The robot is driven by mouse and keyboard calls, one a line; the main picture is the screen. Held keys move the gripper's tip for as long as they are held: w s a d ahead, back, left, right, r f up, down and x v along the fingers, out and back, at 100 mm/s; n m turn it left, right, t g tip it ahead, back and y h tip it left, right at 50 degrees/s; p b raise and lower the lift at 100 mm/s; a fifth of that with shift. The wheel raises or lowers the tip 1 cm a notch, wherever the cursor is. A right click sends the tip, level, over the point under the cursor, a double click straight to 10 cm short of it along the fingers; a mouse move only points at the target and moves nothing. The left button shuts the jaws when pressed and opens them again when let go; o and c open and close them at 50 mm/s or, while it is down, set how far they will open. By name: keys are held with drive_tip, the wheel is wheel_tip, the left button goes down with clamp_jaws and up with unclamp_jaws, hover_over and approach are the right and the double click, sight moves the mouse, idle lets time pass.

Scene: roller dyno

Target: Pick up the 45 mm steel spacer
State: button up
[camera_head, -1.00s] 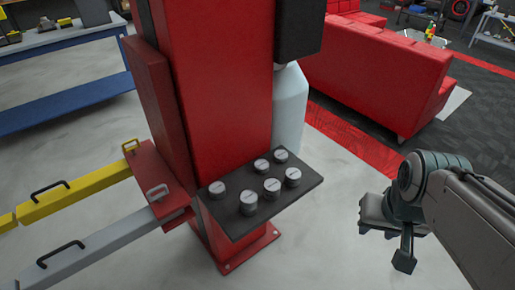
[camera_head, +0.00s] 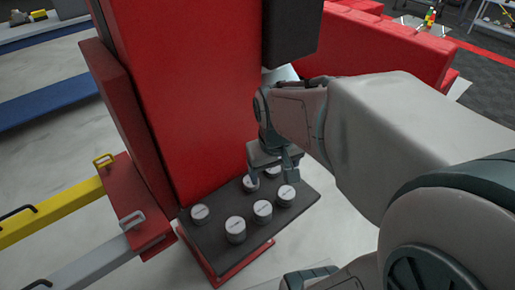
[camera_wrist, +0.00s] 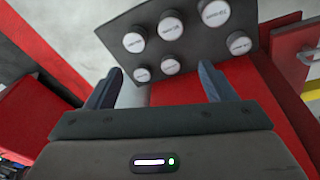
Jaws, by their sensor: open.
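Several grey cylindrical spacers with pale, marked tops stand upright on a dark tray (camera_head: 218,248). The printed sizes are too small to read, so I cannot tell which spacer is the 45 mm one. In the head view, a front spacer (camera_head: 236,230) looks taller than a left one (camera_head: 200,213). My gripper (camera_head: 271,178) is open above the back part of the tray and partly covers the back spacers. In the wrist view, two spacers, one (camera_wrist: 171,67) and another (camera_wrist: 141,74), appear between my open fingers (camera_wrist: 160,72). Nothing is held.
The tray is fixed to a red post (camera_head: 180,90). A yellow arm (camera_head: 55,215) and a grey arm (camera_head: 95,262) with handles reach out at the left. A red sofa (camera_head: 390,45) stands behind. Bare floor lies around the post.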

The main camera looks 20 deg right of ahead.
drive_tip(key=n+g+b, duration=0.1)
drive_tip(key=g, duration=0.1)
hover_over(287, 193)
wheel_tip(287, 193, down, 10)
drive_tip(key=shift+y, duration=0.4)
drive_tip(key=f, duration=0.3)
drive_tip(key=f+b, duration=0.1)
drive_tip(key=f, duration=0.4)
drive_tip(key=shift+w+d+f, duration=0.2)
drive_tip(key=shift+d+f, duration=0.05)
drive_tip(key=shift+f, duration=0.1)
drive_tip(key=f, duration=0.2)
drive_tip(key=f+b, duration=0.1)
drive_tip(key=f, duration=0.1)
drive_tip(key=shift+s+a, duration=0.25)
drive_tip(key=shift+f, duration=0.65)
drive_tip(key=c, duration=1.3)
